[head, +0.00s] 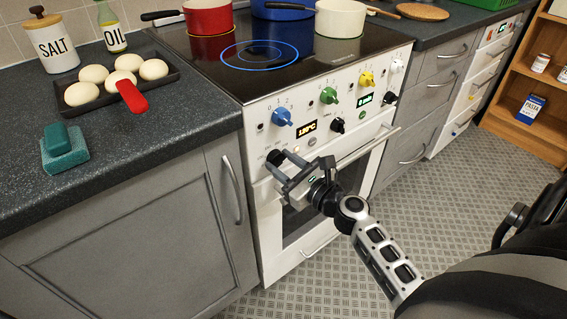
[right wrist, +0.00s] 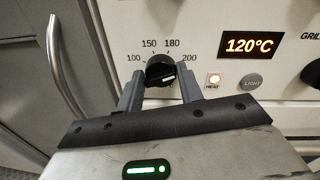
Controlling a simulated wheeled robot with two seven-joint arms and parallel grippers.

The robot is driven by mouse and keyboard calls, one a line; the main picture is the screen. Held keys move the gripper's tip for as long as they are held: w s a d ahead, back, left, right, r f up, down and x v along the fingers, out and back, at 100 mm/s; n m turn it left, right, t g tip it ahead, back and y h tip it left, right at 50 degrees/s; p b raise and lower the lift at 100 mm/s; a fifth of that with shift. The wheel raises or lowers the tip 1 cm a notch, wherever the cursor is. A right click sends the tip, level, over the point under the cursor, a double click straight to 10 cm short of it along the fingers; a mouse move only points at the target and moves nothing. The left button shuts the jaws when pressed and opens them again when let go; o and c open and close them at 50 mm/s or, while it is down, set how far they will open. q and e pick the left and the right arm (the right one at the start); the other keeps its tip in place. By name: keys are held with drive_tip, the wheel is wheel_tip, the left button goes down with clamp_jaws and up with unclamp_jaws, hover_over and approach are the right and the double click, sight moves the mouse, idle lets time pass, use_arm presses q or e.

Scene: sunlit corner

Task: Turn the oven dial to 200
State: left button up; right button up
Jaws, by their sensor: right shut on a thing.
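The black oven dial (right wrist: 160,69) is on the white oven front, with the marks 100, 150, 180 and 200 around it. A white mark shows on its face; I cannot tell exactly where it points. The display (right wrist: 251,45) beside it reads 120°C. My right gripper (head: 281,161) is shut on the dial, one finger on each side of it. In the head view the dial (head: 273,157) is partly hidden by the fingers, and the display (head: 307,128) is to its right. My left gripper is not in view.
The HEAT lamp (right wrist: 213,79) glows beside the LIGHT button (right wrist: 252,81). Blue (head: 282,116), green (head: 328,95) and yellow (head: 367,79) knobs sit above. The oven door handle (head: 368,146) is close to my right arm. A cabinet handle (head: 232,189) is at left.

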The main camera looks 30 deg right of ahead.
drive_tip(key=shift+d+r, duration=0.1)
drive_tip(key=shift+d, duration=0.05)
drive_tip(key=o, duration=1)
drive_tip(key=shift+c, duration=0.2)
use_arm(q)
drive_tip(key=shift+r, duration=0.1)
use_arm(e)
drive_tip(key=shift+s, duration=0.25)
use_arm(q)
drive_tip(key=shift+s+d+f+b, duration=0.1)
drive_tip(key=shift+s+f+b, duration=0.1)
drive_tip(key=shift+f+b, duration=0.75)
use_arm(e)
drive_tip(key=s+d, duration=0.2)
drive_tip(key=s, duration=1.3)
drive_tip(key=shift+d, duration=0.15)
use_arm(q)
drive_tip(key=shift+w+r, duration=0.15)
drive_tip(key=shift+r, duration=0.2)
use_arm(e)
drive_tip(key=shift+s, duration=0.1)
